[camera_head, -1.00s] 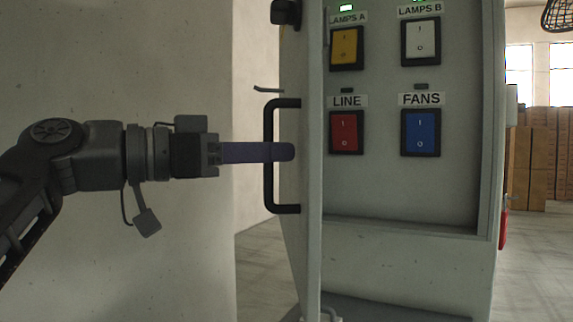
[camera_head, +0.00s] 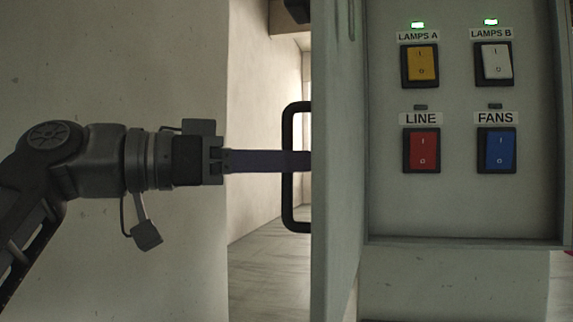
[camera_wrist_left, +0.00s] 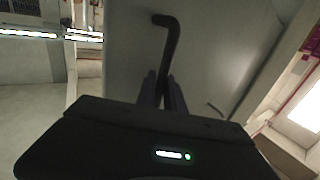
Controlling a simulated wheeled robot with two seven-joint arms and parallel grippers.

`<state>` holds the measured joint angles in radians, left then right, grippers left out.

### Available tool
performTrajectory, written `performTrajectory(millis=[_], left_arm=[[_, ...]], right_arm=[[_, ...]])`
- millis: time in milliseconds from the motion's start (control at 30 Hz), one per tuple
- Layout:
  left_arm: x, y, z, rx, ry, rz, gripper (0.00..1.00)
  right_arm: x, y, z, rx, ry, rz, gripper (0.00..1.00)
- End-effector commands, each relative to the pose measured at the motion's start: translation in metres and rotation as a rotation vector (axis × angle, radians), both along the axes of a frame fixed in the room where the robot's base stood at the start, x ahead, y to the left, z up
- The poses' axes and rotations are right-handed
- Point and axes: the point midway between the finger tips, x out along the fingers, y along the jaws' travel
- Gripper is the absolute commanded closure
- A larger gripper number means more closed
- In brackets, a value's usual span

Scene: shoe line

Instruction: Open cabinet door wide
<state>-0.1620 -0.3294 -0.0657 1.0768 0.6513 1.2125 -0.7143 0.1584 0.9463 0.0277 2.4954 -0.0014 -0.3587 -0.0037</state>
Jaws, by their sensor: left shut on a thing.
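The cabinet door (camera_head: 338,200) stands open, seen nearly edge-on at the left of the cabinet (camera_head: 460,210), with the panel inside exposed. Its black bar handle (camera_head: 287,200) is on the door's left face. My left gripper (camera_head: 300,161) reaches in from the left and is shut on the handle, its fingertips partly hidden by the door edge. In the left wrist view, the two fingers (camera_wrist_left: 164,92) close around the lower part of the handle (camera_wrist_left: 170,42), against the grey door (camera_wrist_left: 215,60). My right gripper is not in view.
Inside the cabinet are a yellow switch (camera_head: 422,63), a white switch (camera_head: 494,62), a red switch (camera_head: 422,150) and a blue switch (camera_head: 496,150). A pale wall (camera_head: 120,60) stands behind my left arm. Open floor (camera_head: 268,275) shows between wall and door.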

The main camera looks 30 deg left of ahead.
Motion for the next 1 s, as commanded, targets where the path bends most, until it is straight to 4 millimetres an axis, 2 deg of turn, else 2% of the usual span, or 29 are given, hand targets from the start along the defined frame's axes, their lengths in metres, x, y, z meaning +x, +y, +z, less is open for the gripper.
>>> performTrajectory(millis=[433,467,700,1000], left_arm=[[0.0011,0.0013,0.0014,-0.004,-0.001,0.011,1.00],[0.0011,0.0013,0.0014,-0.004,-0.001,0.011,0.86],[0.0010,0.0011,0.0008,-0.002,-0.001,0.010,0.66],[-0.0003,0.0020,0.0005,-0.001,-0.001,0.009,0.66]], right_arm=[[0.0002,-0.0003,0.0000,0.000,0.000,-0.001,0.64],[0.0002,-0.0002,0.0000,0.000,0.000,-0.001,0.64],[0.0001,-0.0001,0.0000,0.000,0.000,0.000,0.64],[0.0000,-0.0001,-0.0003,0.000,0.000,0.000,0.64]])
